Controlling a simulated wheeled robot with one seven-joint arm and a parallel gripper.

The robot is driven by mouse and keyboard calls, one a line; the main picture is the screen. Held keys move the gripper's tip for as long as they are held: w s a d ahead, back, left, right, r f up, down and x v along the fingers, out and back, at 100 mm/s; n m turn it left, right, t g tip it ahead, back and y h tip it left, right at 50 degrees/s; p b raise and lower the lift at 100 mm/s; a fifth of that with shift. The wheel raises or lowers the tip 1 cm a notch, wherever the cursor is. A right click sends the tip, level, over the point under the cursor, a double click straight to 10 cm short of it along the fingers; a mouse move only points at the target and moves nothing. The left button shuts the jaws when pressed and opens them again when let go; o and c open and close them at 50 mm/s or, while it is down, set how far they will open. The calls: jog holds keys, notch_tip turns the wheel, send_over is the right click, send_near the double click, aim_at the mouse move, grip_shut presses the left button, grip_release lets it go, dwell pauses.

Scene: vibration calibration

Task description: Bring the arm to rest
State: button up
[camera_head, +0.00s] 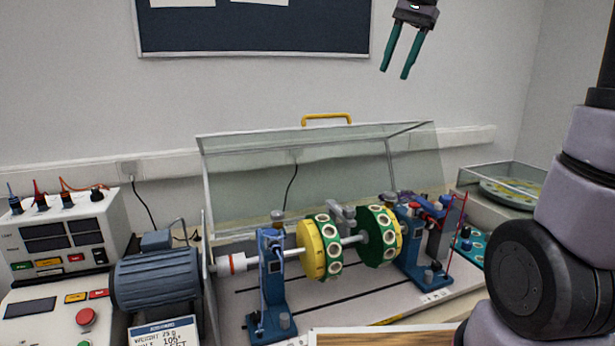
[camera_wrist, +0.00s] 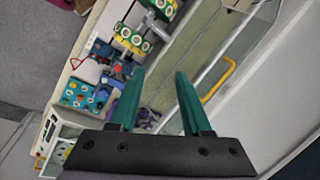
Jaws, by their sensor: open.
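My gripper (camera_head: 396,72) hangs high in front of the wall, above and behind the right part of the rig in the head view. Its two green fingers are apart and nothing is between them. In the wrist view my gripper (camera_wrist: 155,92) also shows open and empty, with the rig and its raised clear cover beyond the fingertips. The arm's dark and lilac links show at the right edge of the head view. The middle of the arm is out of frame.
The rig has a yellow disc (camera_head: 313,250), a green disc (camera_head: 377,237) and a blue motor (camera_head: 157,279). Its clear cover (camera_head: 240,172) stands open, with a yellow handle (camera_head: 327,119) on top. A control box (camera_head: 60,240) stands left. The air around my gripper looks clear.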

jog(key=s+d+f+n+t, duration=0.1)
jog(key=s+f+t, duration=0.1)
jog(key=s, duration=0.3)
jog(key=s+d+f+n+t, duration=0.1)
jog(key=s+d+f, duration=0.1)
jog(key=s, duration=0.3)
jog(key=s+d+f+n+t+h, duration=0.1)
jog(key=s+d+f+t, duration=0.1)
jog(key=s+f, duration=0.2)
jog(key=shift+s+d+f+t, duration=0.2)
jog(key=shift+s+f+t, duration=0.15)
jog(key=shift+s, duration=0.7)
dwell(1.2)
